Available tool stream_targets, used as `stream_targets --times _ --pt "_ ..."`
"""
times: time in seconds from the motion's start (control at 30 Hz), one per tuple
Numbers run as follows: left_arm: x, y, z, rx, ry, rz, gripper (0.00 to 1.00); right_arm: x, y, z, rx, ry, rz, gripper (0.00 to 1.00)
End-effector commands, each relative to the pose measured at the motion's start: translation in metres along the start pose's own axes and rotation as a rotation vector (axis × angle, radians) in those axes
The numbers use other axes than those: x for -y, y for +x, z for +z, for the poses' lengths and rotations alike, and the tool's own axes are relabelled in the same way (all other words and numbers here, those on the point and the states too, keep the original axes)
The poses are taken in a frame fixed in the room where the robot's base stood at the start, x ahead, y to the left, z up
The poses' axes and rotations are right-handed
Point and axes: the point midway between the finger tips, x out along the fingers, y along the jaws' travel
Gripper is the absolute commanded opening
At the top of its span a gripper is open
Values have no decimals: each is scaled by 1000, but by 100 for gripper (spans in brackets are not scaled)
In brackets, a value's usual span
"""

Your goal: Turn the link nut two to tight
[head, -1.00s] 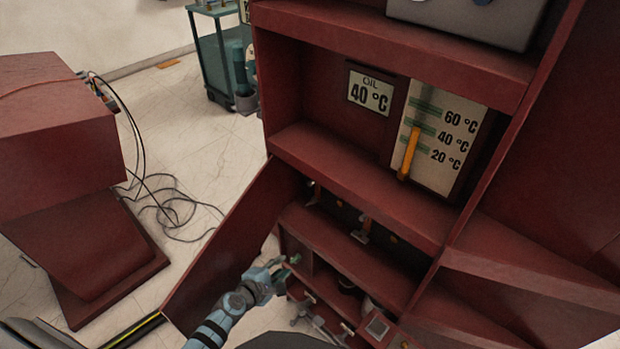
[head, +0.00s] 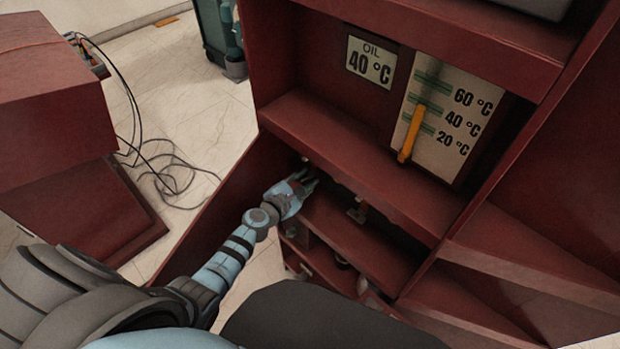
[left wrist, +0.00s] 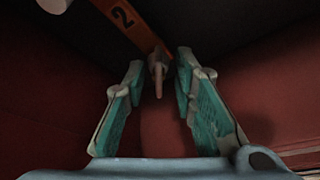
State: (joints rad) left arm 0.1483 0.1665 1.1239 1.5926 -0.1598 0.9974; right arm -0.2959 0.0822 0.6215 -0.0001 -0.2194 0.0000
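In the left wrist view, an orange link (left wrist: 137,25) marked "2" runs down from the top, with a small pale link nut or bolt end (left wrist: 158,72) at its lower end. My left gripper (left wrist: 159,66) is open, with one teal-padded finger on each side of the nut. I cannot tell whether the fingers reach or touch it. In the head view my left gripper (head: 308,182) is at the left end of the dark opening under the gauge shelf, and the nut there is hidden. My right gripper is not in view.
A red cabinet (head: 350,140) surrounds the work spot, with shelf edges above and below my gripper. Another link fitting (head: 360,207) hangs farther right. The oil thermometer panel (head: 440,120) is above. Loose cables (head: 165,175) lie on the floor at left.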

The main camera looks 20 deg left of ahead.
Motion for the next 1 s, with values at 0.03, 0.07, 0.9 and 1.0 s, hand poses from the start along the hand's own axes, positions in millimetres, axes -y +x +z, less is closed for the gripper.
stream_targets --times 0.03,0.07,0.9,1.0 --pt "-1 0 0 -1 0 1 25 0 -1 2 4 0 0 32" --pt "-1 -1 0 -1 0 1 25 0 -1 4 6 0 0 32" --pt "2 2 0 4 138 59 0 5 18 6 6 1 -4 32" --pt "3 2 -1 4 209 88 0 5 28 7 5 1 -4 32"
